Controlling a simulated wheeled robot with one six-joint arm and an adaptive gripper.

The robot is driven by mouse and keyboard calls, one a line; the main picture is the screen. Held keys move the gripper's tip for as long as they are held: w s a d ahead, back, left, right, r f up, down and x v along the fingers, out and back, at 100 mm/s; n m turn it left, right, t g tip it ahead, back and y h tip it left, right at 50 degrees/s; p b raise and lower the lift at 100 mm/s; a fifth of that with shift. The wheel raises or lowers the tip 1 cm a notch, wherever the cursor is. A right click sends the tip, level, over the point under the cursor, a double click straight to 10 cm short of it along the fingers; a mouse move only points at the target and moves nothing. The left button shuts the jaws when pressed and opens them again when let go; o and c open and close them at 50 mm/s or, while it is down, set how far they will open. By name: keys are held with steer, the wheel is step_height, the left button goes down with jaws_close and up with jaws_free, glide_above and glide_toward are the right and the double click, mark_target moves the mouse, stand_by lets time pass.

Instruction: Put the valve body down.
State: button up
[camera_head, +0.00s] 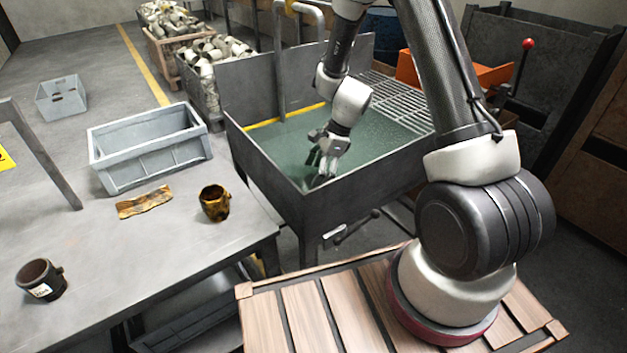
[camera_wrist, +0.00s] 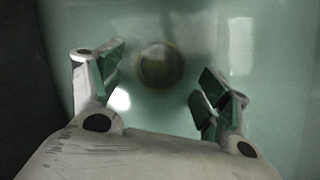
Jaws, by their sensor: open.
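My gripper (camera_head: 318,172) is low over the green liquid in the grey tank (camera_head: 310,215), near its front wall. In the wrist view my gripper (camera_wrist: 160,78) has its two fingers wide apart, with nothing held between them. A dark, round, blurred object (camera_wrist: 158,65), seemingly the valve body, lies beyond the fingertips, between them in the picture. It looks sunk in the green liquid and apart from both fingers. In the head view I cannot make it out.
A grating (camera_head: 385,95) covers the tank's back right. On the grey table (camera_head: 150,245) at left stand an empty grey crate (camera_head: 150,160), a brown rag (camera_head: 145,202), a rusty cup-shaped part (camera_head: 214,204) and a dark labelled one (camera_head: 40,281). Bins of metal parts stand behind.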

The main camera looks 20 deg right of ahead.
steer(key=s+d+r+n, duration=0.2)
steer(key=s+r+n, duration=0.1)
steer(key=r, duration=0.5)
steer(key=s+d+r+n+t+h, duration=0.1)
steer(key=s+d+r+n, duration=0.15)
steer(key=r, duration=0.55)
steer(key=s+d+r+n, duration=0.2)
steer(key=s+r+n, duration=0.15)
steer(key=r, duration=0.45)
steer(key=s+d+r+n+t+h, duration=0.1)
steer(key=s+d+r+n, duration=0.2)
steer(key=s, duration=0.5)
steer(key=s+d+r+n+t+h, duration=0.1)
steer(key=s+d+r+n, duration=0.3)
steer(key=s, duration=0.5)
step_height(320, 180, up, 2)
steer(key=n+h, duration=0.1)
steer(key=n, duration=0.2)
steer(key=shift+r+t+h, duration=0.25)
steer(key=shift+t+h, duration=0.05)
steer(key=shift+t, duration=0.1)
